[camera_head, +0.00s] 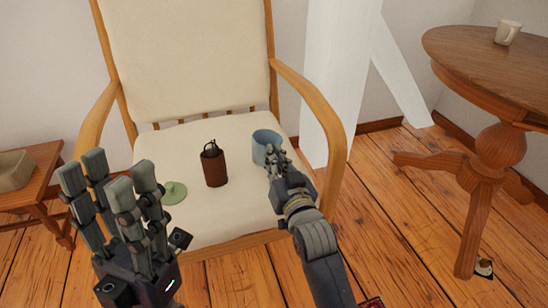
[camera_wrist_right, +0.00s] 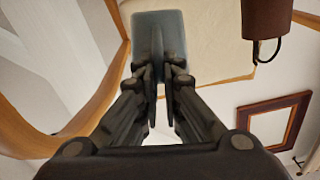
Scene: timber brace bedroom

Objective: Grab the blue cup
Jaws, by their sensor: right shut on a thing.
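The blue cup (camera_head: 265,143) stands on the cream seat of the wooden armchair, near its right armrest. It also shows at the top of the right wrist view (camera_wrist_right: 158,30). My right gripper (camera_head: 276,158) is at the cup's near side, its fingers close together and shut on the cup's wall; the wrist view shows the fingertips (camera_wrist_right: 160,78) against it. My left gripper (camera_head: 112,190) is open and empty, fingers up, in front of the seat's left side.
A brown cylindrical container (camera_head: 214,168) with a dark handle stands left of the cup. A green lid-like piece (camera_head: 173,192) lies further left. The armrest (camera_head: 318,110) rises close right of the cup. A round table (camera_head: 480,60) with a pale mug (camera_head: 507,33) stands right.

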